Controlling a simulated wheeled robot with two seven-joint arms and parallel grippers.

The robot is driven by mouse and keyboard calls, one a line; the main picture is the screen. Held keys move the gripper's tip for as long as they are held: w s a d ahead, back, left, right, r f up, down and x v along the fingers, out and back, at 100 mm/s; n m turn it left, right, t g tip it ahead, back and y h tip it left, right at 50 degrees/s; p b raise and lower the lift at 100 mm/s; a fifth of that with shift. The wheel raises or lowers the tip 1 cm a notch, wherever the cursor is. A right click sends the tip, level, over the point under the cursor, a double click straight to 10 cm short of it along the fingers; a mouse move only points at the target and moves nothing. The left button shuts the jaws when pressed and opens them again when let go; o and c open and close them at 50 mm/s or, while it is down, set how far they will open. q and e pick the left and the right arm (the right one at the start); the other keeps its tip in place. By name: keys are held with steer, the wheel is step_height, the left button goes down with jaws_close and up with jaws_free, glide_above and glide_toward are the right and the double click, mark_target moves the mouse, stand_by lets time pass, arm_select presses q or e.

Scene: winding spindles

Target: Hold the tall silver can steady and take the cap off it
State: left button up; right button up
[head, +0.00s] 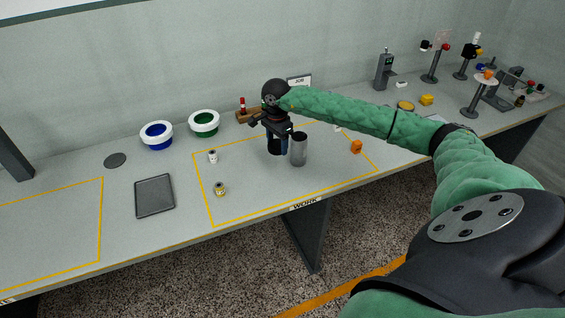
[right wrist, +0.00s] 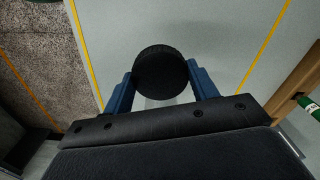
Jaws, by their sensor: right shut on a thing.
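The tall silver can (head: 298,151) stands upright on the table inside the yellow outline in the head view. My right gripper (head: 278,143) points down just to the left of the can in that view. In the right wrist view my right gripper (right wrist: 161,82) is shut on a round black ribbed cap (right wrist: 160,70), one blue finger on each side. I cannot tell whether the cap touches the can. My left gripper is not in view.
A dark tray (head: 137,196) and blue (head: 147,143) and green (head: 193,128) ringed bowls lie further left. A wooden rack (right wrist: 297,83) stands behind.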

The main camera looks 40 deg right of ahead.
steer(key=shift+d+m, duration=0.2)
steer(key=shift+m, duration=0.5)
steer(key=shift+f, duration=0.1)
steer(key=p, duration=0.3)
glide_above(278, 169)
step_height(278, 169, down, 6)
steer(key=shift+f, duration=0.1)
steer(key=shift+f+p, duration=0.9)
steer(key=shift+f, duration=0.9)
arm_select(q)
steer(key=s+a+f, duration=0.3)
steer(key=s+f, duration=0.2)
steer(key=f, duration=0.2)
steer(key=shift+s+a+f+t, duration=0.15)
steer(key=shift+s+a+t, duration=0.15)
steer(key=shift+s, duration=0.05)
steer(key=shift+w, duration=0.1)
arm_select(e)
steer(key=shift+f, duration=0.15)
steer(key=o, duration=1.1)
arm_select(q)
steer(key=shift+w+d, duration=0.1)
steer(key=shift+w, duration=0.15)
